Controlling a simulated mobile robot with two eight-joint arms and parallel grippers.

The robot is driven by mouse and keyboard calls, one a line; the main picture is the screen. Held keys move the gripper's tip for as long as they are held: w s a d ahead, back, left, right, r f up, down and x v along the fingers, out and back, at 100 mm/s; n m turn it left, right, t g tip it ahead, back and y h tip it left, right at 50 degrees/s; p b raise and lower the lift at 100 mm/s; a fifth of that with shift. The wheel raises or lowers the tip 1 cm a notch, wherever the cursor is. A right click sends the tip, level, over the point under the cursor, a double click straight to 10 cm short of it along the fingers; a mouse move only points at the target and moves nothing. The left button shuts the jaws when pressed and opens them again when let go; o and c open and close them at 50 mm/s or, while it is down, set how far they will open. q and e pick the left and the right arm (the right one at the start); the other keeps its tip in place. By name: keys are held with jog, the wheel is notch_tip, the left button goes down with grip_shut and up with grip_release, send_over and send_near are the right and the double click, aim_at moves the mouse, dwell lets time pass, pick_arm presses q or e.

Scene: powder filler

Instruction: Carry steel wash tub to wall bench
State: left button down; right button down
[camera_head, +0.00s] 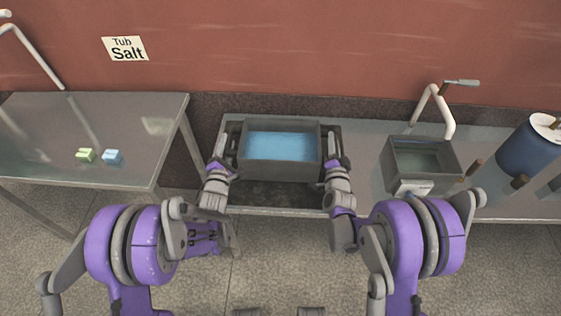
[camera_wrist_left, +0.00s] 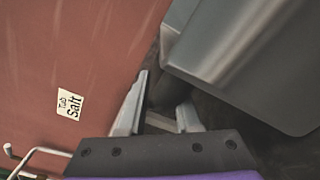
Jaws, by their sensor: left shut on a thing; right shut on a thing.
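The steel wash tub (camera_head: 281,172) is a grey rectangular tub with blue liquid inside, level at the middle of the head view. It is over the left part of the grey wall bench (camera_head: 362,150); I cannot tell if it touches. My left gripper (camera_head: 221,164) is at its left end and my right gripper (camera_head: 333,166) at its right end, both shut on the tub. In the left wrist view the tub's wall (camera_wrist_left: 240,60) fills the upper right, beside my left gripper's fingers (camera_wrist_left: 160,112). The grip points are partly hidden.
A steel table (camera_head: 110,115) with a green block (camera_head: 85,155) and a blue block (camera_head: 112,157) stands at left. A small basin (camera_head: 421,182), a pale tap (camera_head: 447,115) and a blue drum (camera_head: 525,150) are at right. A sign (camera_head: 125,49) reads "Tub Salt".

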pick_arm(q)
jog(key=c, duration=0.6)
grip_release()
jog(key=shift+s, duration=0.1)
pick_arm(e)
jog(key=c, duration=0.6)
grip_release()
jog(key=shift+s+r, duration=0.1)
pick_arm(q)
jog(key=shift+s, duration=0.1)
jog(key=s, duration=0.7)
jog(key=s+a, duration=0.1)
jog(key=s, duration=0.3)
jog(key=shift+s+r, duration=0.15)
jog(key=shift+s, duration=0.15)
pick_arm(e)
jog(key=s, duration=0.8)
jog(key=s+a, duration=0.1)
jog(key=s, duration=0.3)
pick_arm(q)
jog(key=shift+s, duration=0.1)
